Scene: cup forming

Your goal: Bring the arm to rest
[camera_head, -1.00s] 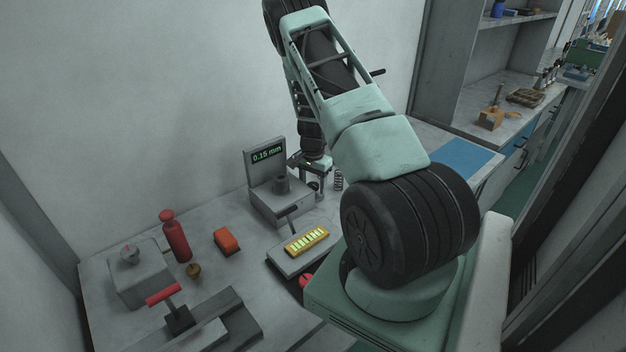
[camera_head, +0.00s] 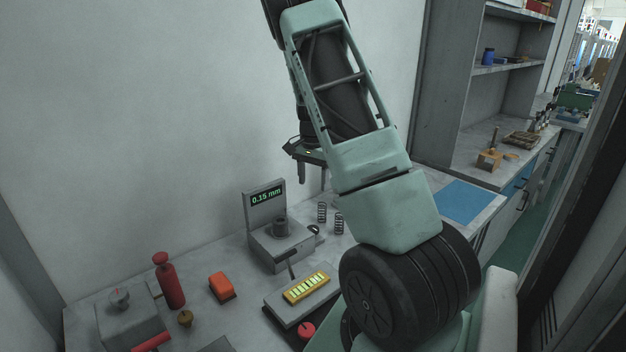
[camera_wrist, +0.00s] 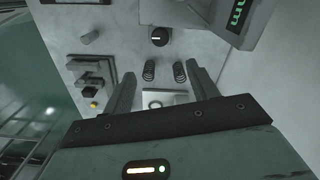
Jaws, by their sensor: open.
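My gripper (camera_head: 314,172) hangs above the back of the bench, its fingers pointing down, with nothing between them. In the wrist view its two fingers (camera_wrist: 163,92) stand wide apart over the bench top. My arm hides part of the bench on the right. The gauge block (camera_head: 280,242) with its 0.15 mm display (camera_head: 265,197) stands below and left of my gripper, apart from it. A dark cylindrical piece (camera_head: 281,226) sits on the block.
Two springs (camera_head: 331,216) stand right of the gauge. A plate with a yellow strip (camera_head: 307,287), an orange block (camera_head: 222,287) and a red bottle (camera_head: 170,282) are on the bench in front. A blue mat (camera_head: 463,201) lies right. The air above the left bench is free.

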